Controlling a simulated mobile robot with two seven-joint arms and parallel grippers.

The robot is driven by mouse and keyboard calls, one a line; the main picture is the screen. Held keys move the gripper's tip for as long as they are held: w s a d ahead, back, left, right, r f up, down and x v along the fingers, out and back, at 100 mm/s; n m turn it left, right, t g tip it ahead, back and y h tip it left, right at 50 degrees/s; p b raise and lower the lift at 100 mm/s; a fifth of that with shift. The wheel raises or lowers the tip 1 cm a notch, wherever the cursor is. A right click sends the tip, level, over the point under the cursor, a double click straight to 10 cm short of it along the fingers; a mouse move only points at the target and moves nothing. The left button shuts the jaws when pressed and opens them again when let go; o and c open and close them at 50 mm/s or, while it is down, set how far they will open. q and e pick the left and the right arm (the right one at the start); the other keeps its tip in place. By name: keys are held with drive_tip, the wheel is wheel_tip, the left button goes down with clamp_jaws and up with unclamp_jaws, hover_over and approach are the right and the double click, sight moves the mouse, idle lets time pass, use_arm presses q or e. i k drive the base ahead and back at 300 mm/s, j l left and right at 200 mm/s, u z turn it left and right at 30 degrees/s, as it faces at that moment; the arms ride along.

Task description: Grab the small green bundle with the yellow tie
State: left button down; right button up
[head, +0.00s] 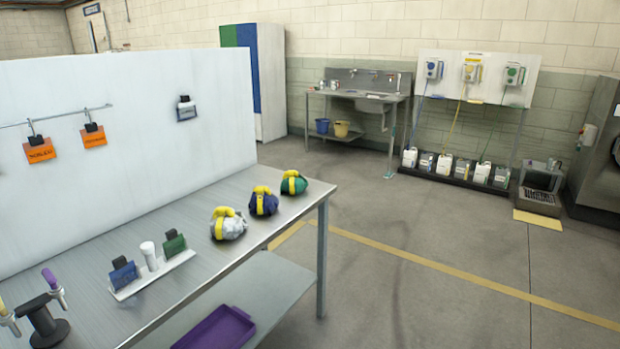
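The small green bundle with the yellow tie (294,185) sits on the metal table (190,224), near its far right corner. A dark blue bundle with a yellow tie (264,203) sits beside it, nearer to me. A white-grey bundle with a yellow tie (228,226) is nearer still in the same row. Neither of my grippers shows in the head view.
A white rack (155,275) with blue and green items stands nearer on the table, and a dark stand (45,322) is at the lower left. A white partition (130,150) rises behind the table. A purple tray (216,330) lies on the lower shelf. Floor to the right is clear.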

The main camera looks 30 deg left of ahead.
sight(293, 183)
drive_tip(key=i+l+u, duration=0.1)
drive_tip(key=i+u, duration=0.3)
drive_tip(key=i+l+u, duration=0.2)
drive_tip(key=u, duration=0.15)
drive_tip(key=i+l+u, duration=0.5)
drive_tip(key=l+u, duration=0.25)
drive_tip(key=i+l+u, duration=0.2)
drive_tip(key=u, duration=0.2)
drive_tip(key=i+l+u, duration=0.1)
drive_tip(key=l+u, duration=0.25)
drive_tip(key=l, duration=0.2)
drive_tip(key=l+u, duration=0.75)
drive_tip(key=l, duration=0.25)
